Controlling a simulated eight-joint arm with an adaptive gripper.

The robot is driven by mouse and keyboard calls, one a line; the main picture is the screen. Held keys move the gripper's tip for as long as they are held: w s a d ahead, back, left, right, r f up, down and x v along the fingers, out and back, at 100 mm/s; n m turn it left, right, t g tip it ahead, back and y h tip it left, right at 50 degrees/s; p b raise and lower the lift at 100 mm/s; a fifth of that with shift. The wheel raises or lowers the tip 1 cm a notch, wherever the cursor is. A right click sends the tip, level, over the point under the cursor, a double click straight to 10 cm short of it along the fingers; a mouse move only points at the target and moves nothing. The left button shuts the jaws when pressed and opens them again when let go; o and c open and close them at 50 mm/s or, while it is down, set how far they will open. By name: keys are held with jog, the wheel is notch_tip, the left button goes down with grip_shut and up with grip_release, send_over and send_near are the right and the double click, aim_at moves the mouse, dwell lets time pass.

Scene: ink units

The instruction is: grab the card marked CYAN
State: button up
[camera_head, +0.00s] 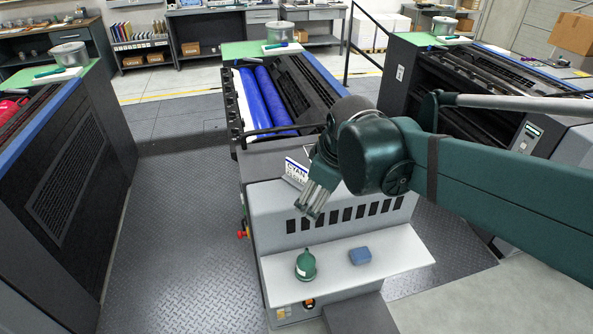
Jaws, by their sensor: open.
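The card marked CYAN (294,170) is white with blue lettering. It stands tilted on top of the grey ink unit (270,195), in the middle of the camera_head view. My gripper (312,212) is just right of and below the card in the picture, fingers pointing down in front of the vented grey panel. It is open, with nothing visible between the fingers. My wrist hides the card's right part. I cannot tell how far the fingers are from the card in depth.
A white shelf (400,250) below holds a green bottle (306,265) and a blue block (360,256). Blue rollers (273,98) lie behind the card. Dark machines stand left (70,165) and right (410,90). The patterned floor (180,230) at left is clear.

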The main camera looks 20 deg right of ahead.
jog(key=w+r+n+g+p, duration=0.25)
jog(key=w+n+p, duration=0.4)
jog(key=w, duration=0.35)
jog(key=n+g+p, duration=0.2)
jog(key=n+p, duration=0.4)
jog(key=n, duration=0.3)
send_over(297, 164)
jog(key=shift+w+f, duration=0.25)
jog(key=shift+f, duration=0.7)
jog(key=shift+f, duration=0.1)
jog(key=shift+f, duration=1.2)
jog(key=shift+s+f+p, duration=0.15)
jog(key=shift+f+p, duration=0.25)
jog(key=shift+f, duration=2.2)
jog(key=c, duration=1)
